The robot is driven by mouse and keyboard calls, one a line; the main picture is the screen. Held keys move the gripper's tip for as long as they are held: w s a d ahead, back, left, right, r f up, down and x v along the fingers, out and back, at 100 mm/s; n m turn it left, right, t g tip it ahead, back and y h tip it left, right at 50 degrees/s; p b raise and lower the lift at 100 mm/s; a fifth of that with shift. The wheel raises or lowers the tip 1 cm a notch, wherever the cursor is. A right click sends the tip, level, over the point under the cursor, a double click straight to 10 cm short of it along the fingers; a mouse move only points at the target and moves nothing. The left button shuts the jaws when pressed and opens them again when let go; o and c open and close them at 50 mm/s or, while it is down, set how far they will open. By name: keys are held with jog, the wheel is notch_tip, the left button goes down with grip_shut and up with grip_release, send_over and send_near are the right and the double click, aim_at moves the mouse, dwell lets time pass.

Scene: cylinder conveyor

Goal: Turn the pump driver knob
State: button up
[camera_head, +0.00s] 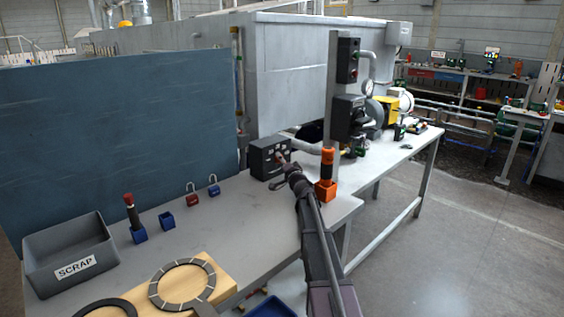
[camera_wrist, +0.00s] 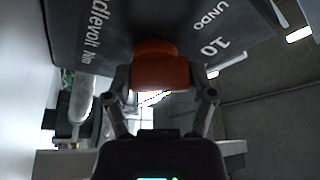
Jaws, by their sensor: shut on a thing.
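A black control box (camera_head: 263,162) with white markings stands on the grey bench, in front of the large grey cabinet. My gripper (camera_head: 283,160) reaches its front face from the lower right. In the wrist view, the dark panel (camera_wrist: 95,30) shows white lettering with "UNDO", "10" and "Nm". An orange-red knob (camera_wrist: 160,72) sticks out from this panel. My gripper (camera_wrist: 161,84) is shut on the knob, one finger on each side. In the head view the knob is mostly hidden by my gripper, and its turn angle cannot be read.
An orange-handled tool in an orange holder (camera_head: 326,190) stands close to the right of my arm, near a grey post (camera_head: 341,70). Padlocks (camera_head: 192,198) and a blue holder (camera_head: 139,235) stand left. A grey SCRAP bin (camera_head: 70,258) is at far left.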

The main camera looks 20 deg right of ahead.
jog(key=shift+w, duration=0.1)
jog(key=o, duration=1.1)
jog(key=shift+c, duration=0.2)
jog(key=shift+r+m+p, duration=0.1)
jog(key=shift+m+p, duration=0.25)
jog(key=shift+m, duration=0.25)
jog(key=shift+m+g+h+p, duration=0.4)
jog(key=shift+m+g+p, duration=0.1)
jog(key=shift+m, duration=0.8)
jog(key=shift+d+m+g+h+p, duration=0.15)
jog(key=shift+m+g+p, duration=0.3)
jog(key=shift+m+p, duration=0.45)
jog(key=shift+a+m+g+h+p, duration=0.15)
jog(key=shift+m+g+p, duration=0.35)
jog(key=shift+m, duration=0.6)
jog(key=shift+d+m+g+y+p, duration=0.15)
jog(key=shift+m+g+y+p, duration=0.4)
jog(key=shift+m+p, duration=0.8)
